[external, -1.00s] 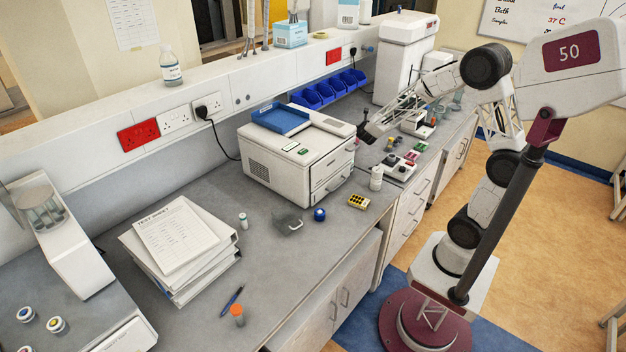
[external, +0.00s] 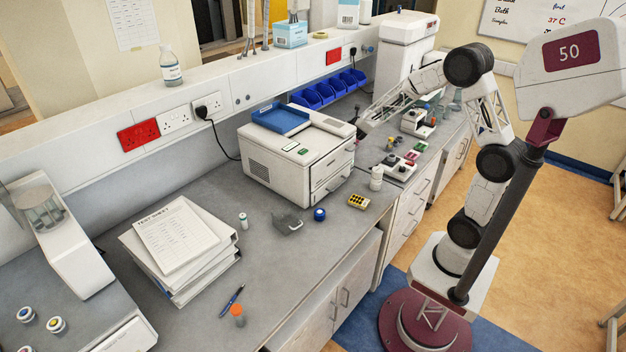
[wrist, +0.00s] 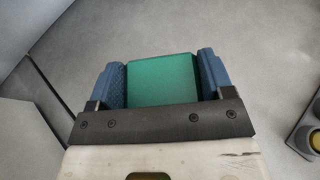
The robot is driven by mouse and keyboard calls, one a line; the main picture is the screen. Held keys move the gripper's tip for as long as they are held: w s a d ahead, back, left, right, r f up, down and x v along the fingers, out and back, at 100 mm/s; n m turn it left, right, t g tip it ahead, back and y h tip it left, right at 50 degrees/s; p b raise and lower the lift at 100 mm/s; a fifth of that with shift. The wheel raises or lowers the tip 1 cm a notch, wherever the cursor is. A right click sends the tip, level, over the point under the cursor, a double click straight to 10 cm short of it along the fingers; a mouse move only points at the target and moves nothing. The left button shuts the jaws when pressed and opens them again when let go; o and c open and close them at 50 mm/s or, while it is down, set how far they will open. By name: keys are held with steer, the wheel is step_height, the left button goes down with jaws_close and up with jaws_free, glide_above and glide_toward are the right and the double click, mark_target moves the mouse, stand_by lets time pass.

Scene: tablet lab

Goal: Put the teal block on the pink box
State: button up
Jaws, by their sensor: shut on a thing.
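The teal block (wrist: 163,80) is between the two blue fingers of my gripper (wrist: 162,62) in the wrist view, and the gripper is shut on it. The grey bench top shows beyond the block. In the external view, my gripper is at the end of the arm just right of the white machine; it is small and partly hidden there, and I cannot make out the block. A small pink-red item (external: 411,155), which may be the pink box, lies on the bench to the right of my gripper, near a green item (external: 421,146).
The white machine (external: 290,165) with a blue tray on top stands left of my gripper. A white device (external: 399,168), a white bottle (external: 376,178) and a microscope-like instrument (external: 417,122) stand on the right. Blue bins (external: 325,92) line the wall.

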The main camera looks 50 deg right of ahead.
steer(key=shift+f, duration=1.7)
steer(key=shift+f, duration=0.2)
steer(key=o, duration=0.9)
steer(key=shift+o, duration=0.2)
steer(key=shift+r, duration=0.2)
steer(key=shift+v, duration=1.05)
steer(key=r, duration=0.5)
steer(key=shift+s+a+r, duration=0.15)
steer(key=shift+s+a, duration=0.1)
steer(key=shift+a, duration=0.05)
steer(key=shift+r, duration=1)
steer(key=shift+s+r, duration=0.1)
